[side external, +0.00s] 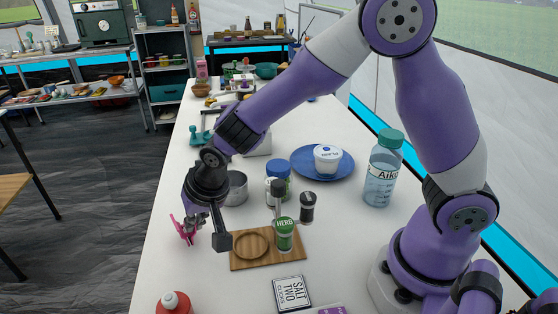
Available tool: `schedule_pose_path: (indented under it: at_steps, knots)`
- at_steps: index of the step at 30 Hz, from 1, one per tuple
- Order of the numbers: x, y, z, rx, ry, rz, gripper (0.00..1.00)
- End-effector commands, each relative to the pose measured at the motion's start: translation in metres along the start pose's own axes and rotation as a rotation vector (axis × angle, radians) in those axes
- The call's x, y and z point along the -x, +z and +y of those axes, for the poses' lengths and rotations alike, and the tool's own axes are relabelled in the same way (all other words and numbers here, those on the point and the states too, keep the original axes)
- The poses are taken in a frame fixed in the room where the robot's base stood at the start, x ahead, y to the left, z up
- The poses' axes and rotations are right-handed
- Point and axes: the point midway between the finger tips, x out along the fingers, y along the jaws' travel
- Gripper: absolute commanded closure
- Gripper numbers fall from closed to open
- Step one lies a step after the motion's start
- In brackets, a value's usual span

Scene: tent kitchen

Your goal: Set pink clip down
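The pink clip (182,231) is at the tips of my gripper (193,218), near the left edge of the white table (165,268). My gripper points down and its fingers look closed on the clip. The clip is tilted, with its lower end close to the tabletop. I cannot tell whether it touches the table. The fingers are small in this view and partly hidden by the gripper's own body.
Right of the gripper are a wooden board (276,260), a green-lidded herb jar (284,236), dark-topped shakers and a metal tin (236,190). A red-capped bottle (174,303) stands at the front. Bare table lies between it and the clip.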

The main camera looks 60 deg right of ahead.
Motion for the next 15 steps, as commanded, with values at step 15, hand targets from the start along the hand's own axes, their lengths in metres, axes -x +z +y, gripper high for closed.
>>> schedule_pose_path:
  at_steps: [15]
  knots:
    - [-0.0086, 0.0038, 0.0020, 0.000, 0.000, 0.000, 0.71]
